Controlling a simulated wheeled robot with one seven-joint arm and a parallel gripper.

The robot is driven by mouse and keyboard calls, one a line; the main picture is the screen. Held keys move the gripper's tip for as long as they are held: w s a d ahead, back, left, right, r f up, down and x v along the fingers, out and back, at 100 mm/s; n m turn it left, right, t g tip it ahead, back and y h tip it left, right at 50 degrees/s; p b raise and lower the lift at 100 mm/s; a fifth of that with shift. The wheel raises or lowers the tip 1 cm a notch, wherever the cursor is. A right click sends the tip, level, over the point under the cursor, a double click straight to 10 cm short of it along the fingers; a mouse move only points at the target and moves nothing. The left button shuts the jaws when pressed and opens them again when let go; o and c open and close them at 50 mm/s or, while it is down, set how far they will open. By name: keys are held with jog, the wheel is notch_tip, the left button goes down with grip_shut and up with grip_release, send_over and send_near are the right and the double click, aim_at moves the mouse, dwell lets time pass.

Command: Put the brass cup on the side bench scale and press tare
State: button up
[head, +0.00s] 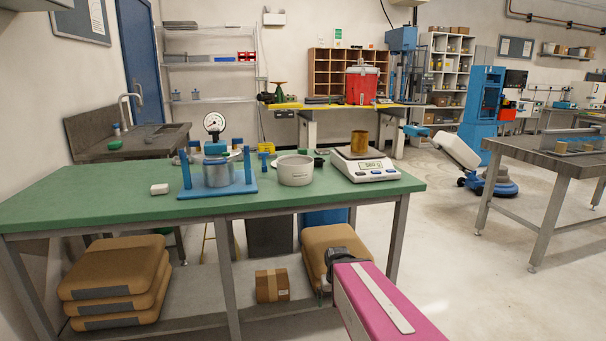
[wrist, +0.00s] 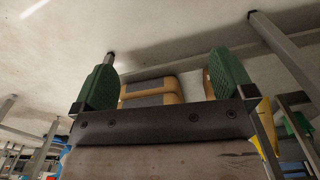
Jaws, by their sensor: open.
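The brass cup (head: 360,141) stands upright on the pan of the white bench scale (head: 372,174), at the right end of the green-topped bench (head: 120,192) in the head view. The scale's small display is lit, but its digits are too small to read. Its buttons are on the front panel, and I cannot tell which is tare. My gripper (wrist: 165,75) shows in the wrist view with its two green fingers wide apart and nothing between them. In the head view my pink arm is low, in front of the bench and below the scale. The cup and scale are not in the wrist view.
A white pot (head: 295,171) stands left of the scale, and a blue stand (head: 218,182) is further left. Brown sacks (head: 115,280) and a carton (head: 271,285) lie on the lower shelf.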

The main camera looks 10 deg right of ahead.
dwell(0.9)
grip_shut()
dwell(1.6)
